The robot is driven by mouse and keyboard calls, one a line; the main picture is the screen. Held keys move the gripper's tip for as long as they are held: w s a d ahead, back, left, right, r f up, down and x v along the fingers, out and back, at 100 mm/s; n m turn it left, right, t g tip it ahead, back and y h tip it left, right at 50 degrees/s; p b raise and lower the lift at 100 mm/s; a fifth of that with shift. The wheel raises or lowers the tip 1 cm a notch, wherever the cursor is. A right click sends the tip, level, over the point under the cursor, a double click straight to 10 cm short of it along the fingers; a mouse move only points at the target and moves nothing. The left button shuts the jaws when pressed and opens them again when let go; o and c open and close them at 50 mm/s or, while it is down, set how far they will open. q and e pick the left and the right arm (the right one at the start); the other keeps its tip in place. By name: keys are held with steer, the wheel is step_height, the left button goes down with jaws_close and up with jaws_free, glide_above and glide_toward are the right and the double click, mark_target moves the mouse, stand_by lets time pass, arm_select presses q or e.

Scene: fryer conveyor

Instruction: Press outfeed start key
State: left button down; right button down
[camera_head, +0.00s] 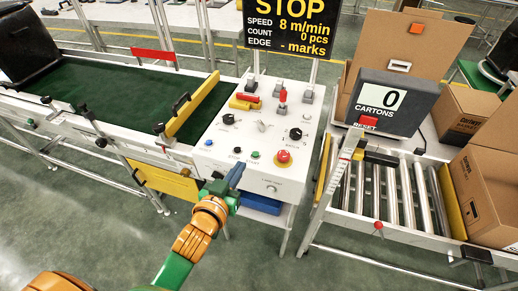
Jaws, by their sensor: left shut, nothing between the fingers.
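The white control panel (222,152) stands in the middle of the view, with a green key (255,154) on its front part, beside a label that seems to read START. A dark key (237,150) sits just left of it, and a red mushroom button (284,156) on yellow to its right. My left gripper (237,170) is shut and empty, its tips near the panel's front edge, below the two keys in the picture. I cannot tell whether it touches the panel. My right gripper is not in view.
A black display (287,25) above the panel reads STOP, 8 m/min, 0 pcs. A green belt conveyor (110,90) with a yellow guide (195,103) lies left. A roller conveyor (390,190), a carton counter (392,100) showing 0 and cardboard boxes (490,190) stand right.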

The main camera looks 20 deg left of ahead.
arm_select(q)
steer(key=shift+s+a+r, duration=0.15)
steer(key=shift+r, duration=0.25)
glide_above(252, 162)
steer(key=s, duration=0.1)
step_height(252, 162, down, 2)
steer(key=shift+a, duration=0.1)
steer(key=shift+w+f, duration=0.35)
steer(key=shift+w, duration=0.25)
step_height(252, 162, down, 3)
steer(key=shift+r+b, duration=0.1)
steer(key=shift+b, duration=0.4)
steer(key=shift+s+f, duration=0.1)
steer(key=shift+f, duration=0.25)
